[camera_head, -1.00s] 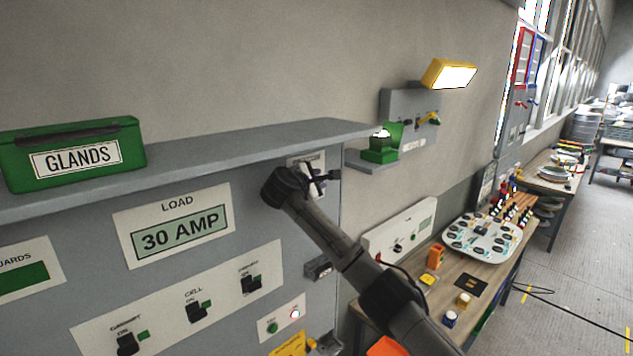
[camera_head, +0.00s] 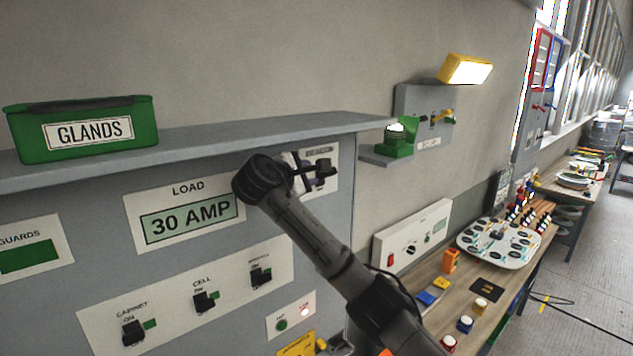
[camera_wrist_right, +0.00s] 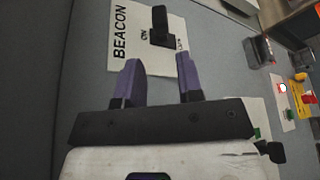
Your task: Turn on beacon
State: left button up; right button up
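The beacon switch plate (camera_head: 322,184) is a white plate on the grey panel, partly hidden by my right gripper in the head view. In the right wrist view, the white plate (camera_wrist_right: 119,62) reads BEACON and ON and carries a black switch (camera_wrist_right: 161,28). My right gripper (camera_wrist_right: 160,66) is open, with two purple fingers apart and nothing between them. Its fingertips point at the plate, just short of the switch in the picture; contact is not visible. The right gripper (camera_head: 310,174) also shows in the head view. My left gripper is not in view.
A grey shelf (camera_head: 250,133) with a green GLANDS box (camera_head: 85,130) juts out above the plate. Other switches (camera_head: 205,300) sit below left. A lit yellow lamp (camera_head: 466,69) and a green device (camera_head: 398,140) are on the wall right. A cluttered workbench (camera_head: 500,310) stands lower right.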

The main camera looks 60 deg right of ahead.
jog(key=shift+v, duration=1.2)
jog(key=w+a+f+n+t+y, duration=0.15)
jog(key=a+f, duration=0.35)
jog(key=f, duration=0.5)
jog(key=w+a+f+n+t+y, duration=0.1)
jog(key=w+a+f+t, duration=0.15)
jog(key=a+f, duration=0.45)
jog(key=s+a+f+t+y, duration=0.15)
jog(key=s+a+f, duration=0.25)
jog(key=f, duration=0.7)
jog(key=s+a+f+y, duration=0.3)
jog(key=s+a+f, duration=0.1)
jog(key=f, duration=0.7)
jog(key=s+a+f+m+g+y+p, duration=0.1)
jog(key=s+a+f+y, duration=0.25)
jog(key=s+f, duration=0.3)
jog(key=s+a+f+m+y, duration=0.2)
jog(key=s+a+f, duration=0.25)
jog(key=s, duration=0.35)
jog(key=s+a+f+m+g+y, duration=0.1)
jog(key=s+a+m, duration=0.1)
jog(key=s, duration=0.7)
jog(key=s+a+f+m+y, duration=0.1)
jog(key=s+a+m+y, duration=0.1)
jog(key=s, duration=0.7)
jog(key=shift+a+m+g, duration=0.25)
jog(key=shift+m+g, duration=0.1)
jog(key=shift+m, duration=0.1)
